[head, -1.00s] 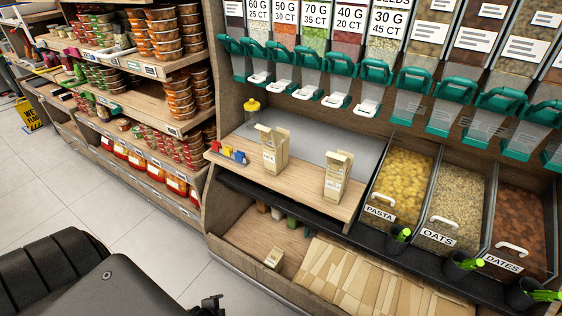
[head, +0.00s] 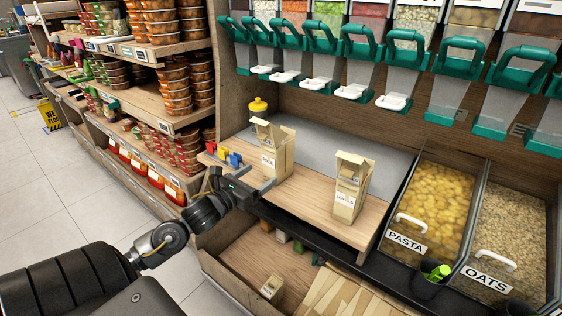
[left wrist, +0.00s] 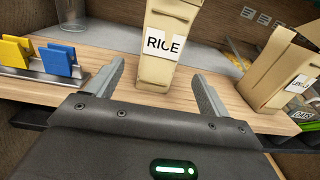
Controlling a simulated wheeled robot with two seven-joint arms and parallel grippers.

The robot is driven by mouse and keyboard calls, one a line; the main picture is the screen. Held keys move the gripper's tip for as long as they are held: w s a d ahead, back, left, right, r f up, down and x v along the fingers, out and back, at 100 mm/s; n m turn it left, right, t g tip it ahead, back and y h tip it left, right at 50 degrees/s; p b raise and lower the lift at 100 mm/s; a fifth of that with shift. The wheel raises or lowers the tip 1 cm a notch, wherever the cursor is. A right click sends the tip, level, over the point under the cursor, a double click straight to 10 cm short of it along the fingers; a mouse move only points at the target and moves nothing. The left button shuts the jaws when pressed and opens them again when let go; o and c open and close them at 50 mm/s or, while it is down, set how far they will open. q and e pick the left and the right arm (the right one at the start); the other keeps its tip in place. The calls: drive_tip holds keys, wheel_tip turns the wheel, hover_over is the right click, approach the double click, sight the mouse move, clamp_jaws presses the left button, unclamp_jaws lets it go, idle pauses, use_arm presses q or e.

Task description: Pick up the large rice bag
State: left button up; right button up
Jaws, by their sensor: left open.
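The large rice bag (head: 275,152) is a tan paper bag with a folded top and a white label. It stands upright on the wooden shelf, at the left. My left gripper (head: 258,180) is in front of it, open and empty, with its fingers pointing at the bag's lower part. In the left wrist view the bag (left wrist: 167,45) reads RICE and stands upright beyond the two spread fingertips (left wrist: 158,76), roughly midway between them. Its top is cut off there. My right gripper is not in view.
A similar lentils bag (head: 348,192) stands to the right on the same shelf. Blue, red and yellow clips (head: 228,157) sit left of the rice bag. A smaller bag (head: 271,288) lies in the compartment below. Dispensers (head: 360,55) hang above, and pasta and oats bins are at right.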

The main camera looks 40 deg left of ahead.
sight(269, 168)
use_arm(q)
drive_tip(key=w, duration=0.4)
drive_tip(key=shift+w, duration=0.35)
drive_tip(key=shift+w+r, duration=0.15)
drive_tip(key=shift+w, duration=2.6)
drive_tip(key=shift+r, duration=0.1)
drive_tip(key=c, duration=1.4)
